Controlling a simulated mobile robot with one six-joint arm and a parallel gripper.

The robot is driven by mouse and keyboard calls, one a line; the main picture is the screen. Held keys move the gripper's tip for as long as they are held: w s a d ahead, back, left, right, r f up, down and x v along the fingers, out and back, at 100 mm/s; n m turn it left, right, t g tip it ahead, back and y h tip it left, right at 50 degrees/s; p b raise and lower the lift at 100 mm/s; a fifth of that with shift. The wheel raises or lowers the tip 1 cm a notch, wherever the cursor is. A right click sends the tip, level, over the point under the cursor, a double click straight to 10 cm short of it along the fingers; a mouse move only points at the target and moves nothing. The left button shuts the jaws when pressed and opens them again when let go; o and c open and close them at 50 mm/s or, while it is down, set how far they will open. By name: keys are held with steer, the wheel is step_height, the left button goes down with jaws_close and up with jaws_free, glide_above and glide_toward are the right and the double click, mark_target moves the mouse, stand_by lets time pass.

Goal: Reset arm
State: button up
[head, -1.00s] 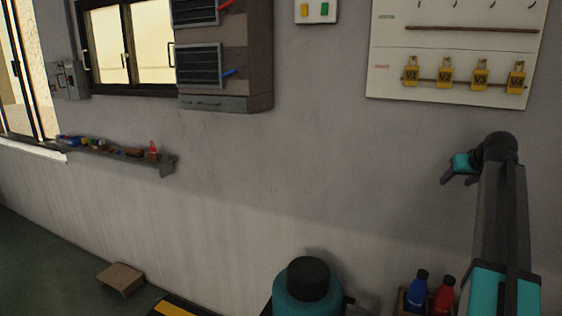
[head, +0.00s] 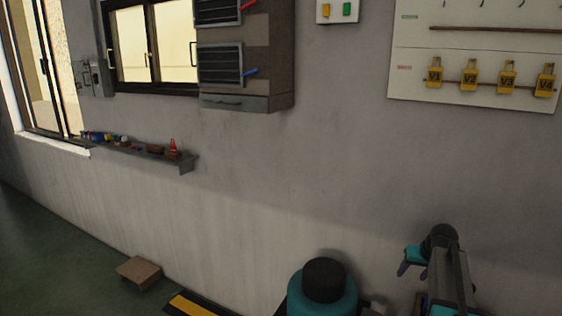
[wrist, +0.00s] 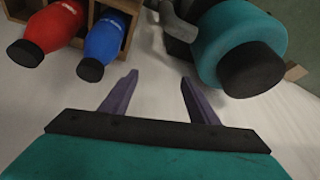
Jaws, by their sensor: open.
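My gripper (wrist: 160,95) is open and empty in the wrist view, its two purple fingers spread apart over a pale surface. In the head view my gripper (head: 402,268) shows small at the lower right, at the end of my arm, in front of the grey wall. The space between the fingers holds nothing. Part of the gripper is hidden behind my arm in the head view.
In the wrist view, a red bottle (wrist: 52,27) and a blue bottle (wrist: 104,40) sit in a wooden holder (wrist: 130,12) beyond the left finger. A shelf (head: 186,163) juts from the wall.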

steer(key=s+a+f+g, duration=0.2)
steer(key=s+a+f, duration=0.4)
steer(key=f, duration=0.3)
steer(key=s+a+f+n+g+y, duration=0.1)
steer(key=s+a+f, duration=0.5)
steer(key=f, duration=0.3)
steer(key=s+a+f+g, duration=0.2)
steer(key=s+a+f, duration=0.45)
steer(key=f, duration=0.25)
steer(key=s+a+f+g, duration=0.2)
steer(key=s+a+f, duration=0.1)
steer(key=s, duration=0.6)
steer(key=s+a+f+n+g, duration=0.1)
steer(key=s+a+f, duration=0.2)
steer(key=s, duration=0.7)
steer(key=s+a+f+g+h, duration=0.1)
steer(key=s+a+f+g, duration=0.1)
steer(key=s+a+f, duration=0.2)
steer(key=s+f, duration=0.3)
steer(key=s, duration=0.2)
steer(key=shift+s+n+g, duration=0.3)
steer(key=shift+s, duration=0.05)
steer(key=shift+a, duration=0.1)
